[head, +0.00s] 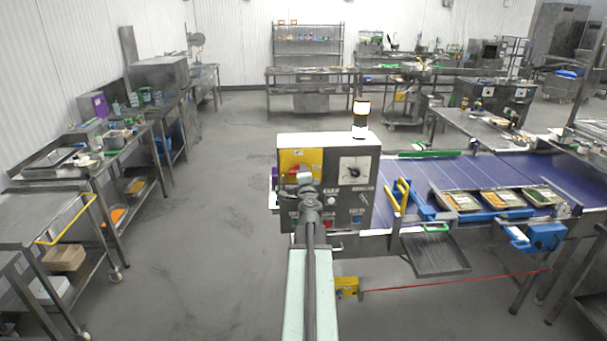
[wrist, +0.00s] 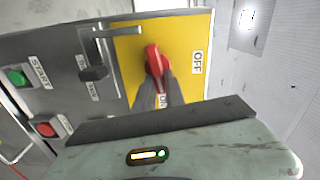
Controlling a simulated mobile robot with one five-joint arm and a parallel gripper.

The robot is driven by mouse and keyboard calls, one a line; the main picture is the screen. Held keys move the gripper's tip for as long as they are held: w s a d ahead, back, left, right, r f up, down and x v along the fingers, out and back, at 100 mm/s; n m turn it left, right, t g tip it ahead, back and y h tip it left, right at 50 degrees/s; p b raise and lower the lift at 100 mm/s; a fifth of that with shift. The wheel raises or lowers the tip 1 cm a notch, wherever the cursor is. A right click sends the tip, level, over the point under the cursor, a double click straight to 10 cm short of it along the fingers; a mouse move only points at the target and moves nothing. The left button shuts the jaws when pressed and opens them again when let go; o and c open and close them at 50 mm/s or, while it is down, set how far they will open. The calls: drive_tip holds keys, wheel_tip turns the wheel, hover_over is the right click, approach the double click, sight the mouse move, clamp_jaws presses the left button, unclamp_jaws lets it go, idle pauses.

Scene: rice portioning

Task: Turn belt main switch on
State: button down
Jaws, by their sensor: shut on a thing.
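The main switch is a red rotary handle (wrist: 153,60) on a yellow plate (wrist: 130,65) of the grey control box (head: 355,200). In the wrist view, an OFF label (wrist: 197,62) is to the right of the handle; another label below it is partly hidden by my fingers. My gripper (wrist: 157,82) is shut on the lower part of the red handle, which runs roughly up and down in that view. In the head view my gripper (head: 305,182) is in front of the yellow plate and covers most of the handle.
Green START (wrist: 17,77) and red STOP (wrist: 46,128) buttons and a small lever (wrist: 93,72) sit left of the plate in the wrist view. A lamp (head: 361,115) tops the box. Open floor lies left.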

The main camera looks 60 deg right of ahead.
drive_tip(key=shift+s+f+m, duration=0.1)
drive_tip(key=shift+f+m, duration=0.05)
drive_tip(key=shift+m, duration=0.65)
drive_tip(key=c, duration=1.4)
unclamp_jaws()
drive_tip(key=shift+a, duration=0.1)
